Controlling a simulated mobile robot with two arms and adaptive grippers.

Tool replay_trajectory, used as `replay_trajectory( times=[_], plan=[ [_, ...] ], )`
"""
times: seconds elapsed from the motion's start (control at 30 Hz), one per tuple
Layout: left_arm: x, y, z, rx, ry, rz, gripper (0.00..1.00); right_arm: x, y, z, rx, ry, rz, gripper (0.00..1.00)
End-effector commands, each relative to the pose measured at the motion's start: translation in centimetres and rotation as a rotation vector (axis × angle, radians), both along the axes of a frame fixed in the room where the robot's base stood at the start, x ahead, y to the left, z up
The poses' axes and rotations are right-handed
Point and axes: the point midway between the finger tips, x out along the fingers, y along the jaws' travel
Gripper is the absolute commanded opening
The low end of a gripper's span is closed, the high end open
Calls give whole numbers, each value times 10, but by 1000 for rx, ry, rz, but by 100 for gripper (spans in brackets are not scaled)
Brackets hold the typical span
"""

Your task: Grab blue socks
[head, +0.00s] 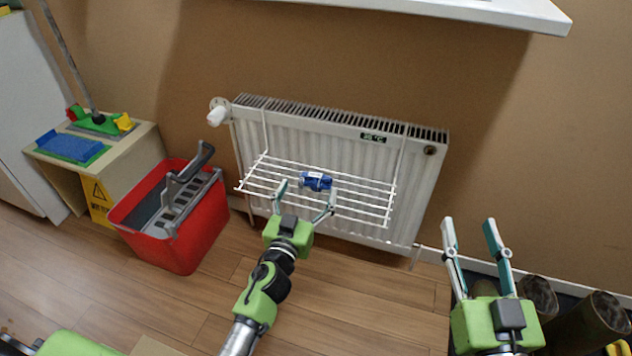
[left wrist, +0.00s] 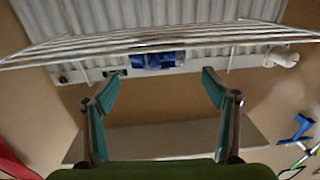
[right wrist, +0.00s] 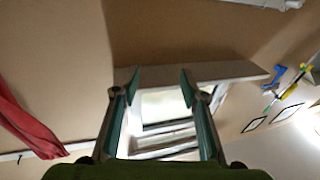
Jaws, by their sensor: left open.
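A small rolled bundle of blue socks (head: 316,181) lies on the white wire rack (head: 265,170) that hangs on the front of the radiator. My left gripper (head: 306,198) is open just in front of the rack, its fingers apart around the near side of the socks. In the left wrist view the blue socks (left wrist: 158,60) lie beyond and between the open fingertips (left wrist: 157,83), seen through the rack wires. My right gripper (head: 472,222) is open and empty, to the right of the radiator and away from the rack. Its fingers are also apart in the right wrist view (right wrist: 160,80).
The white radiator (head: 410,180) stands against the brown wall. A red bucket with a wringer (head: 185,235) is on the wooden floor to the left of the rack. A white shelf or sill (head: 500,12) juts out above. Dark boots (head: 590,318) stand at the lower right.

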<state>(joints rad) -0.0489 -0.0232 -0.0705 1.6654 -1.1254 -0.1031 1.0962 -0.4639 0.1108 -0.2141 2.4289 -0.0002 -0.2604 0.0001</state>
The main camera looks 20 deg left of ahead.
Motion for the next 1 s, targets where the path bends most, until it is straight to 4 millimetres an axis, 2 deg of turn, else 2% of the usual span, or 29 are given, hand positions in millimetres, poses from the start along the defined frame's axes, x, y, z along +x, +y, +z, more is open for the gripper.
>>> replay_trajectory(
  times=[0.23, 0.5, 0.8, 0.83, 0.97, 1.0],
  plan=[
    [19, 0, 0, 1, 0, -1, 78, -1, 1, 11, 9, -34, 1, 40],
    [57, -1, 0, 1, 0, 0, 78, -5, 3, 29, 37, -139, 9, 40],
    [63, -1, 0, 0, 2, 0, 78, -6, 3, 34, 43, -159, 10, 40],
    [63, -1, 0, 0, 2, 0, 76, -6, 3, 34, 43, -159, 10, 40],
    [63, -1, 0, 0, 2, 0, 42, -6, 3, 40, 44, -162, 9, 40],
    [63, -1, 0, 0, 2, 0, 37, -6, 3, 40, 43, -164, 9, 40]
  ],
)
